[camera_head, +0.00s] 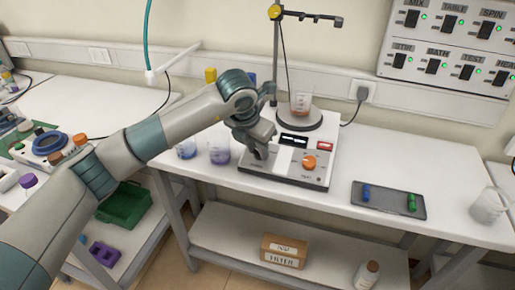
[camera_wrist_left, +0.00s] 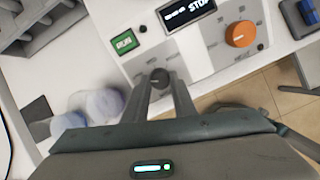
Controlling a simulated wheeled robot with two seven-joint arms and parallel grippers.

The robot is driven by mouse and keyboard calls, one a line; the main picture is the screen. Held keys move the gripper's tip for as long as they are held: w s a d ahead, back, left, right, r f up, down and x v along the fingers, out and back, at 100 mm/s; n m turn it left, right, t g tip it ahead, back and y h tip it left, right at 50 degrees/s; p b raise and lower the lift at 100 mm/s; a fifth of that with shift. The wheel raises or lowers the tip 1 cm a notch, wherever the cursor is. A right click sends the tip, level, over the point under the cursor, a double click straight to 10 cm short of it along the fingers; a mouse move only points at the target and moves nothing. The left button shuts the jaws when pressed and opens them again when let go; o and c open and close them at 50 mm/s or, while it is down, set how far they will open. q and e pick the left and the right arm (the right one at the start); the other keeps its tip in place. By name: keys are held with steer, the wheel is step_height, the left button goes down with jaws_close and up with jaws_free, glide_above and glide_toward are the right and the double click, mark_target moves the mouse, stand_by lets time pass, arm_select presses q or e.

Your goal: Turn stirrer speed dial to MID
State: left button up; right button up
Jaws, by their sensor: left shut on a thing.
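The stirrer (camera_head: 287,172) is a white-and-grey box with a dark display, standing on the white table, with a round plate and a beaker (camera_head: 300,104) of orange liquid on top. A dark dial (camera_wrist_left: 159,78) is on its front panel in the left wrist view, between the fingertips of my left gripper (camera_wrist_left: 158,88). My left gripper (camera_head: 261,153) is shut on this dial; the head view largely hides the dial. An orange knob (camera_head: 310,162) is on the panel's right side; it also shows in the left wrist view (camera_wrist_left: 239,34). My right gripper is not in view.
A dark tray (camera_head: 388,201) with blue and green items lies right of the stirrer. A glass beaker (camera_head: 488,206) stands near the right edge. A switch panel (camera_head: 450,38) hangs on the wall.

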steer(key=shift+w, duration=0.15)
